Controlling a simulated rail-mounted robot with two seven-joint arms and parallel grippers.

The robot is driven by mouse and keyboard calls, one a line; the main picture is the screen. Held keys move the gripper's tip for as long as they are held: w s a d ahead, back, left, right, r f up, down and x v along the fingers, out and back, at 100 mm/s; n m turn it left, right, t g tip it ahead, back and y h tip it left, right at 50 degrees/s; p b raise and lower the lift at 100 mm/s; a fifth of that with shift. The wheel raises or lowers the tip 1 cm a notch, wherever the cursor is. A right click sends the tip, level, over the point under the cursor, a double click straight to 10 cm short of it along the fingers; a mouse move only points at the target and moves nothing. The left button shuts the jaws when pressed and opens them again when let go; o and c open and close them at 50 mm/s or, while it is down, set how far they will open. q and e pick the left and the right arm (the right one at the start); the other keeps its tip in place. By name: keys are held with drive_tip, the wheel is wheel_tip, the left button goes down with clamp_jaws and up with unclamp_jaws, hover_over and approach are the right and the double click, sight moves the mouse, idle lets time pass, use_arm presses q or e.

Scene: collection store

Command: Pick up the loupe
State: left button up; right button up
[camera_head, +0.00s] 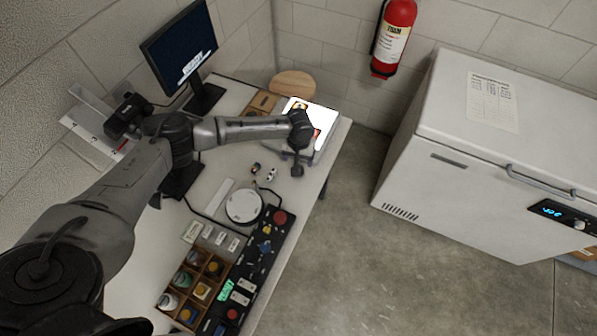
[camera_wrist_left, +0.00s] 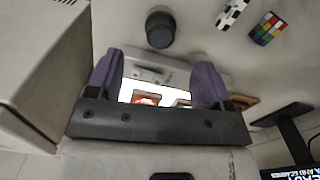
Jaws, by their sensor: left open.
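The loupe (camera_wrist_left: 160,29) looks like a small dark cylinder standing on the pale table, seen at the top of the left wrist view. In the head view the loupe (camera_head: 297,171) is near the table's right edge, just below my left gripper (camera_head: 297,153). In the left wrist view my left gripper (camera_wrist_left: 157,64) has its two purple-grey fingers wide apart with nothing held between them. The loupe is beyond the fingertips in that view, apart from them. My right gripper is not in view.
A lit light box (camera_head: 325,118) lies under and behind the left gripper. A checkered piece (camera_head: 271,174) and a small colour chart (camera_head: 256,168) lie left of the loupe. A round white stand (camera_head: 243,206) and a wooden compartment box (camera_head: 181,291) are nearer. A monitor (camera_head: 181,45) stands behind.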

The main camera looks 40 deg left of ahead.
use_arm(q)
drive_tip(key=shift+f, duration=1.65)
drive_tip(key=shift+s+f+b, duration=0.1)
drive_tip(key=shift+f+b, duration=0.6)
drive_tip(key=shift+f, duration=1.55)
drive_tip(key=shift+c, duration=0.5)
drive_tip(key=c, duration=0.9)
